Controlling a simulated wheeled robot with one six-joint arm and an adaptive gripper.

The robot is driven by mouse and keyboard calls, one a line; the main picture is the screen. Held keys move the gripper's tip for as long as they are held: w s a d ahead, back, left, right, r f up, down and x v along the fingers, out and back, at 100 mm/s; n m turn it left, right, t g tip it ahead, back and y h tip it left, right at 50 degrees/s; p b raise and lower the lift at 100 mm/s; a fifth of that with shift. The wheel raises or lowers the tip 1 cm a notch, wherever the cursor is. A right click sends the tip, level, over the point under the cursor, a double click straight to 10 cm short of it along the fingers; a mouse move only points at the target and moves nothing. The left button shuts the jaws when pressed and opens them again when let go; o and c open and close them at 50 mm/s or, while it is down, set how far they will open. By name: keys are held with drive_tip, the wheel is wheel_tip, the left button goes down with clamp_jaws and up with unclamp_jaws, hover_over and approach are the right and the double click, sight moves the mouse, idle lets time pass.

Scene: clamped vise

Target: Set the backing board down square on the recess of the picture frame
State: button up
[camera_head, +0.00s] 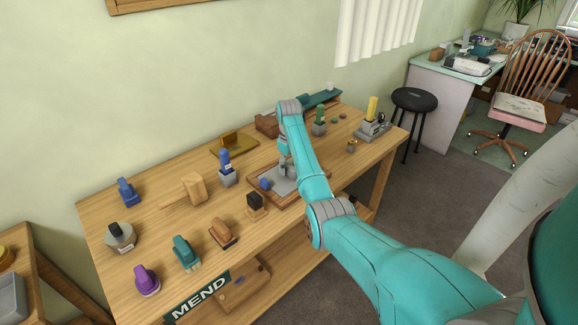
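The picture frame (292,206) lies on the workbench as a low brown wooden rectangle, partly hidden behind my forearm. A grey flat panel (279,187) shows inside its border; I cannot tell whether it is the backing board or the floor of the recess. My gripper (285,172) points down over this grey area, close to it. The gripper is small in the picture and its fingers cannot be made out, so its opening and any hold are unclear. A small blue block (265,184) sits at the left side of the frame.
A dark-topped block (255,204) and a brown brush-like tool (222,232) stand left of the frame. A grey vise (373,131) stands at right. Bare bench shows between the tools.

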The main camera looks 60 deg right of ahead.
sight(289, 165)
drive_tip(key=shift+r, duration=0.1)
wheel_tip(289, 165, up, 7)
drive_tip(key=shift+r, duration=0.15)
idle(0.4)
idle(0.5)
